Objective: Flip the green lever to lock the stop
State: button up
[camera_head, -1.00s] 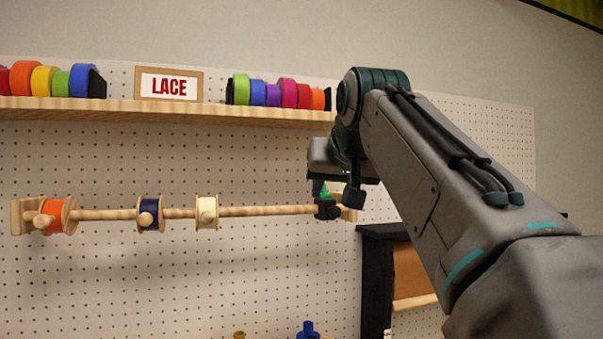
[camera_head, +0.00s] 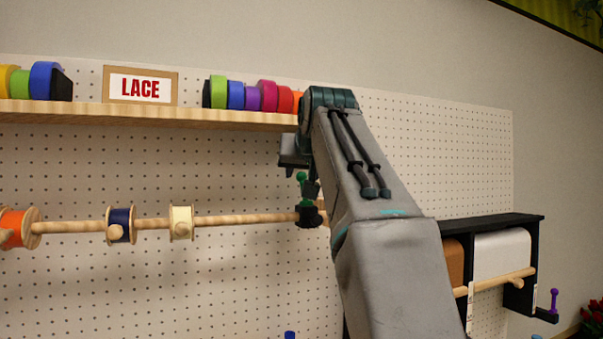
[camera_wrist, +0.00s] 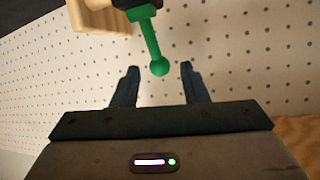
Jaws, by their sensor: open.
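The green lever (camera_head: 301,178) has a ball tip and stands up from the black stop (camera_head: 308,214) near the right end of the wooden rod (camera_head: 245,211). In the wrist view the green lever (camera_wrist: 151,38) runs from the black stop (camera_wrist: 140,12) to its ball, which appears between my two fingertips. My gripper (camera_wrist: 160,70) is open, with one finger on each side of the ball and no clear contact. In the head view my gripper (camera_head: 311,189) is beside the lever, partly hidden by my arm.
The rod carries orange (camera_head: 14,228), navy (camera_head: 121,225) and cream (camera_head: 181,222) spools on the pegboard (camera_head: 80,280). A shelf (camera_head: 200,117) with tape rolls and a LACE sign (camera_head: 140,87) is above. A black paper-roll rack (camera_head: 495,222) is at the right.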

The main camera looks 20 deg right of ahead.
aim_at(302, 174)
jog(key=shift+x, duration=1.65)
grip_shut()
